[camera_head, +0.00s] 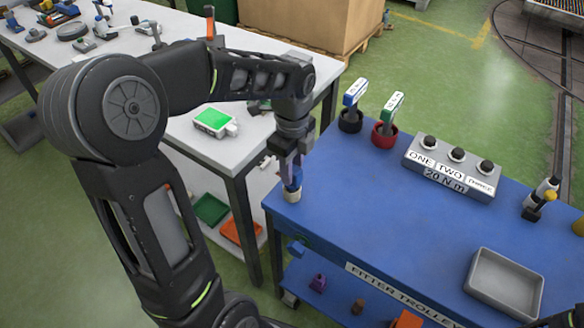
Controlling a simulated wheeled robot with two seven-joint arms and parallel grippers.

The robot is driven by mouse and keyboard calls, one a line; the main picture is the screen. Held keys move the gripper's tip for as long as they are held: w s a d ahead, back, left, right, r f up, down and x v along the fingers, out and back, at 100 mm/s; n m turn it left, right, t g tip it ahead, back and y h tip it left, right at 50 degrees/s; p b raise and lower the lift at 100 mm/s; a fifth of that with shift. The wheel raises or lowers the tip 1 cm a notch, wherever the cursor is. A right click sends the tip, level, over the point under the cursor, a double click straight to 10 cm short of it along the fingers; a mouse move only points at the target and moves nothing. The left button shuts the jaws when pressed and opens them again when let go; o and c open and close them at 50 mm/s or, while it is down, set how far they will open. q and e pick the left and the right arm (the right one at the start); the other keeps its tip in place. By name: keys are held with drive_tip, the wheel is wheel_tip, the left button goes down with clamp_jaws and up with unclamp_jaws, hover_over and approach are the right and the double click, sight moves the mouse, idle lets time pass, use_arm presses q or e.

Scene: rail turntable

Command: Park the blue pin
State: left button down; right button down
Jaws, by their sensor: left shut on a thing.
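My left gripper (291,166) is above the near left corner of the blue trolley top. It points down and is shut on a small blue piece, which I take to be the blue pin (294,181). A cream, round piece (292,195) shows directly under the blue piece at the trolley's edge. I cannot tell whether the two are joined or only touching. The fingers hide the upper part of the blue piece. My right gripper is not in view.
A white table (205,150) is at left. The trolley's middle is clear.

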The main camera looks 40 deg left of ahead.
use_arm(q)
drive_tip(key=shift+r+p, duration=0.65)
drive_tip(key=shift+r, duration=0.1)
idle(0.3)
drive_tip(key=shift+r+p, duration=2.45)
drive_tip(key=shift+r, duration=0.5)
drive_tip(key=shift+r+p, duration=0.8)
drive_tip(key=shift+r, duration=0.1)
wheel_tip(320, 180, up, 3)
drive_tip(key=shift+r+p, duration=0.1)
drive_tip(key=shift+p, duration=1)
